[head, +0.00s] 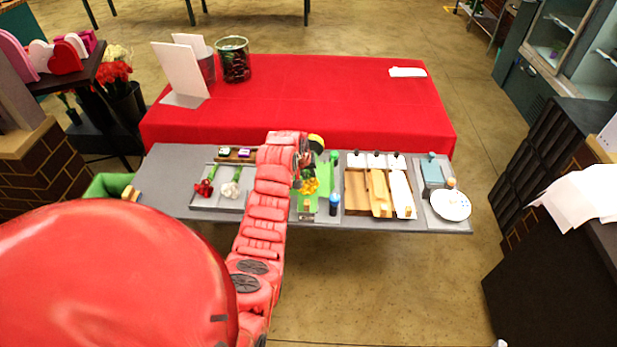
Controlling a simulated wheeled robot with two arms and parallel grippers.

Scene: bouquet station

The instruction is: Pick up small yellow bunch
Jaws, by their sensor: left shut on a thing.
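The small yellow bunch (309,186) shows just below my left gripper (305,163), at the middle of the grey worktable (170,172). The gripper is shut on the bunch; its stems are mostly hidden by the fingers. I cannot tell whether the bunch is lifted or still touches the green surface (324,182) beneath it. My right gripper is not in view.
A red bunch (204,188) and a white bunch (230,189) lie in a tray on the left. A blue bottle (334,203), wrapping sheets (379,193) and a white plate (450,205) are on the right. A red-covered table (320,95) stands behind.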

